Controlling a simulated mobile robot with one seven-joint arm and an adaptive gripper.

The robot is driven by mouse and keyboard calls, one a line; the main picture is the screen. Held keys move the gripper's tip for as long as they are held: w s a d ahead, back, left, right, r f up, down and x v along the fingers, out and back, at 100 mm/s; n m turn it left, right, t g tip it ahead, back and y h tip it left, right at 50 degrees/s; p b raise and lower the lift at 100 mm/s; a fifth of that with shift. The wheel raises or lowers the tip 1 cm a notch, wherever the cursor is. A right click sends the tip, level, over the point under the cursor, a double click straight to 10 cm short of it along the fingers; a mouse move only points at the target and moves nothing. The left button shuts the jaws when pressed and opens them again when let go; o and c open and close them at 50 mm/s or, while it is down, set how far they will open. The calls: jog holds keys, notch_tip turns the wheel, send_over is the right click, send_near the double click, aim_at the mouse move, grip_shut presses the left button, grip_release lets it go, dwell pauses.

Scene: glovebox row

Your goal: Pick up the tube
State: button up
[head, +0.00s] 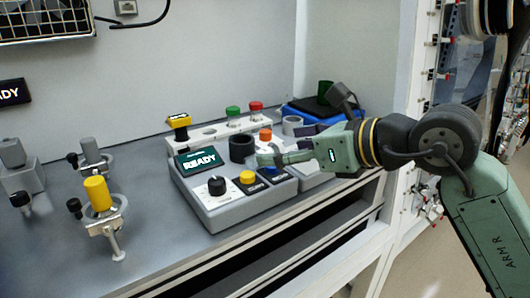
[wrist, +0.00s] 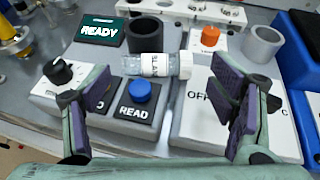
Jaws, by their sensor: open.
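The tube is a small clear vial with a white cap and a printed label. In the wrist view the tube (wrist: 150,65) lies on its side, cap to the right, between a black ring holder and a blue button. In the head view it is hard to separate from the pale gripper parts. My gripper (wrist: 165,90) is open, with one purple-padded finger on each side of the picture. Nothing is between the pads, and the tube lies ahead of them. In the head view my gripper (head: 283,156) is low over the right part of the control box.
The control box (head: 213,210) carries a READY screen (head: 200,160), a black knob (head: 217,186) and a yellow button (head: 247,177). The black ring holder (wrist: 144,33) and a grey ring holder (wrist: 262,41) stand behind. A blue bin (head: 310,113) is at the back right. Clamp fixtures stand left.

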aim_at(264, 149)
jog(key=shift+p+x, duration=0.7)
jog(key=shift+x, duration=2.1)
jog(key=shift+s+a+r, duration=0.1)
jog(key=shift+c, duration=0.4)
jog(key=c, duration=0.8)
jog(key=shift+r, duration=0.15)
